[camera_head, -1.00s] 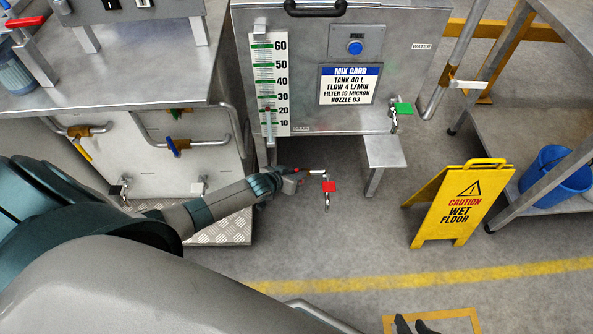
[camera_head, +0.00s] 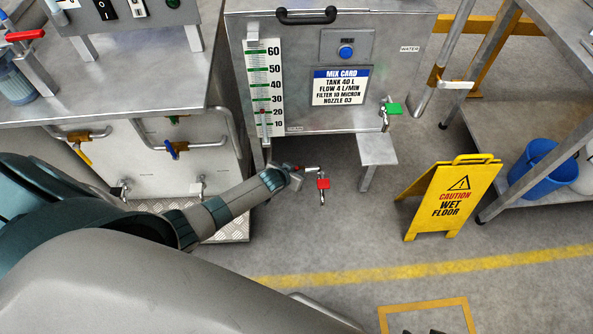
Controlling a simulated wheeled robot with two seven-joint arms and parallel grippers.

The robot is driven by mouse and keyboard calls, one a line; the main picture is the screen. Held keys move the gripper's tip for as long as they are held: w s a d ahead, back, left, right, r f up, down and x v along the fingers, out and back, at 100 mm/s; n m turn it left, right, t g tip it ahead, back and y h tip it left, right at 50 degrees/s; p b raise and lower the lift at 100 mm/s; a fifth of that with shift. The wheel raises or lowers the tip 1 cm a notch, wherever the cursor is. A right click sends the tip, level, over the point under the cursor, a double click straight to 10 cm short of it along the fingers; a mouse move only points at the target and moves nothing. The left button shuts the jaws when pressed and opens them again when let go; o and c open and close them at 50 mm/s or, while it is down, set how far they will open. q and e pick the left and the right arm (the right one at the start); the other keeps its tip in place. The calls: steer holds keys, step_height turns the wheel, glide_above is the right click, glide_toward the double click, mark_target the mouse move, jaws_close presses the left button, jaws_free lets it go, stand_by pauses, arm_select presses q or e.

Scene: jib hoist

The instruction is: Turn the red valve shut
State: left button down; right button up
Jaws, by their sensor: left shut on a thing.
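The red valve (camera_head: 323,184) shows below the front of the steel tank, as a red handle on a thin metal pipe and spout. My left arm comes in from the left, and its gripper (camera_head: 298,172) is at the near end of this pipe, just left of the red handle. A small red part shows at the fingers, and the gripper is shut on it. The fingers are small and partly hidden, so the exact grip cannot be made out.
The steel tank (camera_head: 300,105) has a level gauge (camera_head: 264,90) and a green-handled tap (camera_head: 392,109). A yellow wet-floor sign (camera_head: 455,200) stands to the right. A blue bucket (camera_head: 540,168) sits on a low shelf. Floor between pipe and yellow line is clear.

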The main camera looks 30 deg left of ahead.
arm_select(q)
steer(key=c, duration=2)
jaws_free()
steer(key=shift+d, duration=0.1)
steer(key=shift+c, duration=0.2)
steer(key=shift+s+r, duration=0.1)
arm_select(e)
steer(key=shift+r, duration=0.1)
